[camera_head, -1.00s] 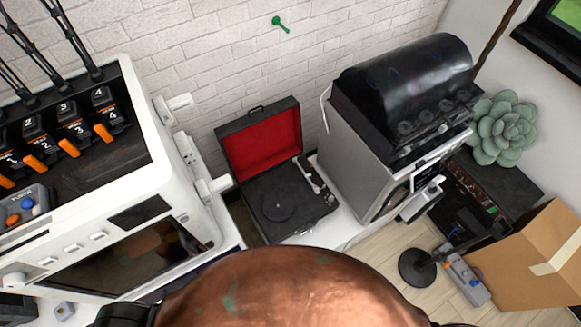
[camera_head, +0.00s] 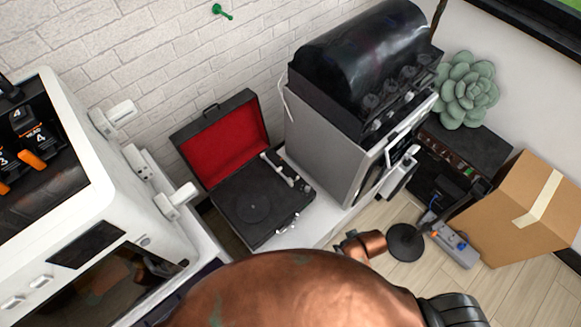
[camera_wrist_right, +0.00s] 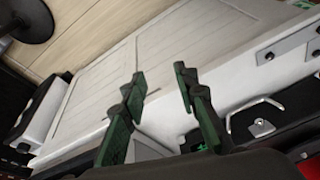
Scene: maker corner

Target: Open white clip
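White clip-like pieces show in the head view. An upper one (camera_head: 112,118) and a lower one (camera_head: 175,200) stick out from the side of the white 3D printer (camera_head: 120,215). I cannot tell which piece is the task's white clip, or whether any is open. My right gripper (camera_wrist_right: 159,84) has dark green fingers, spread apart and empty, over a pale panelled surface (camera_wrist_right: 190,50) in the right wrist view. No white clip is clearly identifiable there. My left gripper is not in view.
An open black record player (camera_head: 255,205) with a red lining stands beside the printer. A silver machine (camera_head: 325,150) with a dark hood stands to its right. A cardboard box (camera_head: 520,205) and a succulent (camera_head: 465,90) are at the right. A metal latch (camera_wrist_right: 262,127) shows in the wrist view.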

